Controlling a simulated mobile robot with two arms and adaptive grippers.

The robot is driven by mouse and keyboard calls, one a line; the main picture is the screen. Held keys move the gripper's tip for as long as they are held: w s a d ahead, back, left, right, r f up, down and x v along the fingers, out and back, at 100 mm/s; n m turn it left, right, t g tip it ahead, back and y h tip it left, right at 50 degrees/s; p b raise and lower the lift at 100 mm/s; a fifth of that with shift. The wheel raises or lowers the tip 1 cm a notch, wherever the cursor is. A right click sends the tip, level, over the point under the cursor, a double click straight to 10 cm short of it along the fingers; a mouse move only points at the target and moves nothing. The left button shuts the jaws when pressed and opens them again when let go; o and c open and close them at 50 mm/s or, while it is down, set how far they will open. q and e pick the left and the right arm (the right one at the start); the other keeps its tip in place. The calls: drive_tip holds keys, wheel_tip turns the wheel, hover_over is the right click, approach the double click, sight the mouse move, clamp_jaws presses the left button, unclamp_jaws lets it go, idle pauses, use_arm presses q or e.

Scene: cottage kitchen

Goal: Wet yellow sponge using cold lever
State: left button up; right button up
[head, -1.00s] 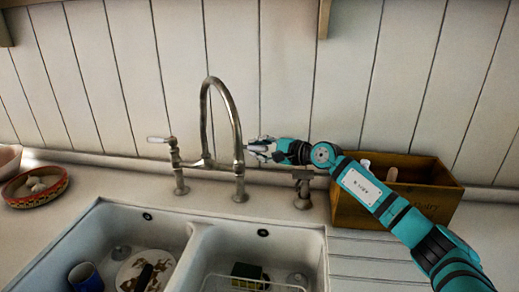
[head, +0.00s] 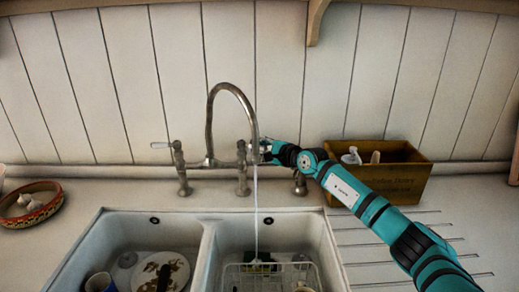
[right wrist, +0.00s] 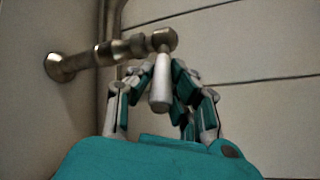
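A small yellowish sponge (head: 259,264) lies in the wire rack in the right basin. It looks dark and is partly hidden by the wires. A thin stream of water (head: 256,210) falls from the metal tap (head: 212,118) onto or close beside it. My right gripper (head: 266,150) is at the tap's right lever. In the right wrist view, the white lever handle (right wrist: 160,92) sits between the bent fingers of the right gripper (right wrist: 162,72). I cannot tell whether they press on it. My left gripper is not in view.
The tap's left lever (head: 160,145) points left. A wooden crate (head: 400,180) with bottles stands behind my right arm. The left basin holds a dirty plate (head: 148,270) and a blue mug (head: 100,283). A patterned bowl (head: 38,212) sits at the far left.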

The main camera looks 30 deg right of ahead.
drive_tip(key=o, duration=0.4)
drive_tip(key=shift+r, duration=0.25)
drive_tip(key=shift+o, duration=0.5)
drive_tip(key=shift+f, duration=0.1)
drive_tip(key=shift+s+d, duration=0.1)
drive_tip(key=shift+s, duration=0.3)
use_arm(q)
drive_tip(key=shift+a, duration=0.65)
use_arm(e)
drive_tip(key=v, duration=1.1)
drive_tip(key=shift+s, duration=0.15)
drive_tip(key=shift+c, duration=0.4)
